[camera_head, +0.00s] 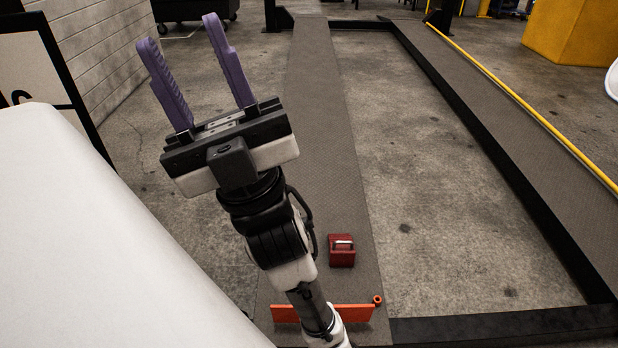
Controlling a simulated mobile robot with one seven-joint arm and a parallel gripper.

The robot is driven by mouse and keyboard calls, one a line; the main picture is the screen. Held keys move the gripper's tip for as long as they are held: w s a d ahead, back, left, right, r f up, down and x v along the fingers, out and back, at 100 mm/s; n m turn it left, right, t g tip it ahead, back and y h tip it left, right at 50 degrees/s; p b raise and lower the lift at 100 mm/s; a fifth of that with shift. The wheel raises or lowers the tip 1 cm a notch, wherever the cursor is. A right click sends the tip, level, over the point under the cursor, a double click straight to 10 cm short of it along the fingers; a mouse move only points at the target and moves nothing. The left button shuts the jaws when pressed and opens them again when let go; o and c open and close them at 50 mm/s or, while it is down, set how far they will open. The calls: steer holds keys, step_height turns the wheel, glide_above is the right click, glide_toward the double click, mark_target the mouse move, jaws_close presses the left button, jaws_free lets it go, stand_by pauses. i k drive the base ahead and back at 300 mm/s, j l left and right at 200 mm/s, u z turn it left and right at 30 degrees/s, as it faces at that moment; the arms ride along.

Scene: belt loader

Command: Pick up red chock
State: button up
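A small dark red block with a pale handle-like strip on top, which looks like the red chock (341,252), sits on the grey textured strip (322,130) in the lower middle of the head view. My gripper (186,55) is raised at the upper left, with its two purple fingers apart and nothing between them. It is well away from the red chock. My forearm passes just left of the chock, which shows almost whole.
An orange bar (350,313) crosses the strip below the chock. Black rails (500,170) frame bare concrete (430,150) at right. A yellow block (570,35) stands at the upper right. A large white surface (90,240) fills the lower left, beside a brick wall (95,50).

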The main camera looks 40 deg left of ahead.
mark_target(342, 247)
steer(key=i+j+u, duration=0.15)
steer(key=i+u, duration=0.65)
steer(key=z, duration=0.15)
steer(key=i, duration=0.05)
